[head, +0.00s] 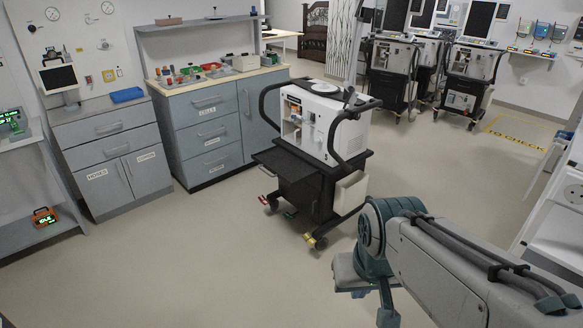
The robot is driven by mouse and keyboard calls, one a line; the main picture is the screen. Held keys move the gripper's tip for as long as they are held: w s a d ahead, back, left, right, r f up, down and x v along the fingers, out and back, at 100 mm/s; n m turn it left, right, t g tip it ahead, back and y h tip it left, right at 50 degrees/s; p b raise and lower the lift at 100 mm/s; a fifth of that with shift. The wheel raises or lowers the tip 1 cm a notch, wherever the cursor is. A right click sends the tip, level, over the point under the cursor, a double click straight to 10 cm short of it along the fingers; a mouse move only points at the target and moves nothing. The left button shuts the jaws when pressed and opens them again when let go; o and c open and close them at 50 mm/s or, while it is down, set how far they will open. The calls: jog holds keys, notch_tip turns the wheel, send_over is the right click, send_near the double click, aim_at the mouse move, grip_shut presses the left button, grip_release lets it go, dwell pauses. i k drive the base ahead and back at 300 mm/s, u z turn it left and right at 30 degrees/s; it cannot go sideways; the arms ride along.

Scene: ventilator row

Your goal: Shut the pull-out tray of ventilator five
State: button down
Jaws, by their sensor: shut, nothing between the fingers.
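The nearest ventilator (325,125) is a white unit on a black wheeled cart in the middle of the view. Its number cannot be read. A dark flat tray (284,164) juts out from the cart's left side, below the white unit, and stands pulled out. My gripper (350,283) is low at the front, right of and nearer than the cart, apart from the tray. It is shut and empty; my own arm partly covers it and its fingers are hard to make out.
Grey cabinets (115,160) and a drawer bench (212,130) stand at the left and behind the cart. More ventilators (470,75) stand at the back right. A white shelf unit (560,205) is at the right edge. The floor left of and before the cart is clear.

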aim_at(287, 166)
jog(key=z, duration=0.4)
jog(key=k, duration=0.45)
jog(key=u, duration=0.4)
jog(key=i, duration=0.75)
jog(key=u, duration=0.9)
jog(key=i, duration=1.15)
jog(key=z, duration=0.95)
jog(key=i, duration=0.9)
jog(key=z, duration=0.95)
